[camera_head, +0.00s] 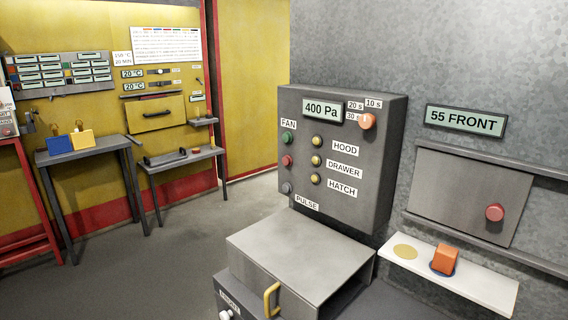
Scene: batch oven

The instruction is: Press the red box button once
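The red button (287,160) is on the left side of the front of a grey control box (377,194). It sits below a green button (288,138) beside the FAN label and above a grey button (286,188) near the PULSE label. The box's display (322,111) reads 400 Pa. Nothing touches or covers the red button. Neither of my grippers shows in the head view.
Below the box is a grey metal housing (297,250) with a yellow handle (270,298). At right, a sliding panel (450,194) carries a red knob (494,212) above a white shelf (480,285) with an orange block (445,259). Tables stand at the back left; open floor lies between.

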